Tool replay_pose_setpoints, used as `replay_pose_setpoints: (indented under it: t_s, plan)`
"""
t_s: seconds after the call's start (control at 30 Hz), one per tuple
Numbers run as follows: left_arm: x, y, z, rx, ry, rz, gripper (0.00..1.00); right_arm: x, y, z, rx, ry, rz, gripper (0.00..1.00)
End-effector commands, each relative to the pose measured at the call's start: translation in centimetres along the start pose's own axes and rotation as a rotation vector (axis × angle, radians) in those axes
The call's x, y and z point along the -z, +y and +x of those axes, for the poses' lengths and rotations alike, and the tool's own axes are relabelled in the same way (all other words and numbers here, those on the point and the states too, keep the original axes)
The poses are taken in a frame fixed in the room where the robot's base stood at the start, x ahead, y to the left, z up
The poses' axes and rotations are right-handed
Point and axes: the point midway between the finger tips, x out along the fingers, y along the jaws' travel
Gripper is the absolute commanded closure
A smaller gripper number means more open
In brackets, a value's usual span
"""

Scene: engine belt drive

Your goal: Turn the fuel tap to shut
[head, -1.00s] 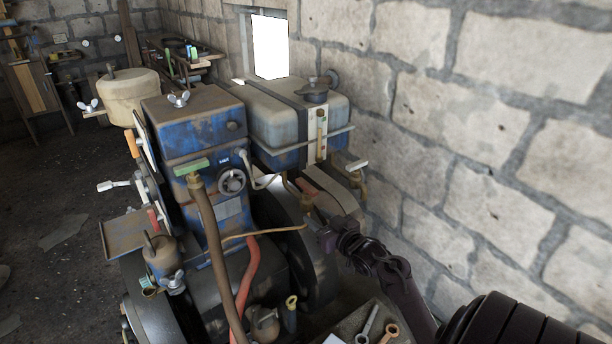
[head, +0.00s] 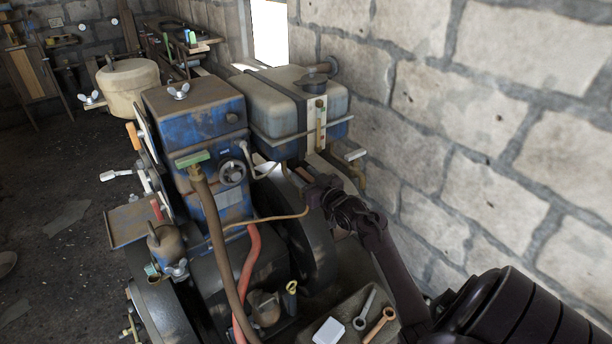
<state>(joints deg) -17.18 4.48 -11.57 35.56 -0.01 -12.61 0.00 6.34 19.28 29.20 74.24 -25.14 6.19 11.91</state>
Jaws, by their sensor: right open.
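The blue-and-grey fuel tank (head: 278,112) sits on the engine by the stone wall. A small reddish lever (head: 304,173) shows under the tank's front, above the end of a thin copper pipe (head: 268,219); it looks like the fuel tap, but its body is mostly hidden. My right gripper (head: 309,184) is right at this lever, with its arm coming from the lower right. The gripper is open; whether a finger touches the lever I cannot tell. My left gripper is not in view.
The blue engine block (head: 195,125) with hoses stands left of my gripper. A brass fitting with a pale handle (head: 355,155) is at the tank's right, near the wall (head: 460,150). A tray (head: 350,308) with spanners lies below my right arm.

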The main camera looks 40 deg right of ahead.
Motion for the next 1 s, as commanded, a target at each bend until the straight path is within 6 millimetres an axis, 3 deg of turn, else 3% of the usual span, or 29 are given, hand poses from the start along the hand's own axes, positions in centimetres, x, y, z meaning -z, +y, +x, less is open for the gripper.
replay_pose_setpoints:
  t_s: [0.13,0.43,0.77,1.0]
  plan:
    - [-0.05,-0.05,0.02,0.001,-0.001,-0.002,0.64,0.01,0.00,-0.01,0.000,0.000,0.000,0.61]
    - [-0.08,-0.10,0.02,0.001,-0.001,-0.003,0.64,0.01,0.00,-0.03,0.000,0.000,0.000,1.00]
    - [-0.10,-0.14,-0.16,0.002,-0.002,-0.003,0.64,0.06,-0.07,-0.03,-0.040,0.000,0.003,1.00]
    - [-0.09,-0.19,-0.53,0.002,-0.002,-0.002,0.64,0.05,-0.22,-0.01,-0.177,0.001,0.007,1.00]
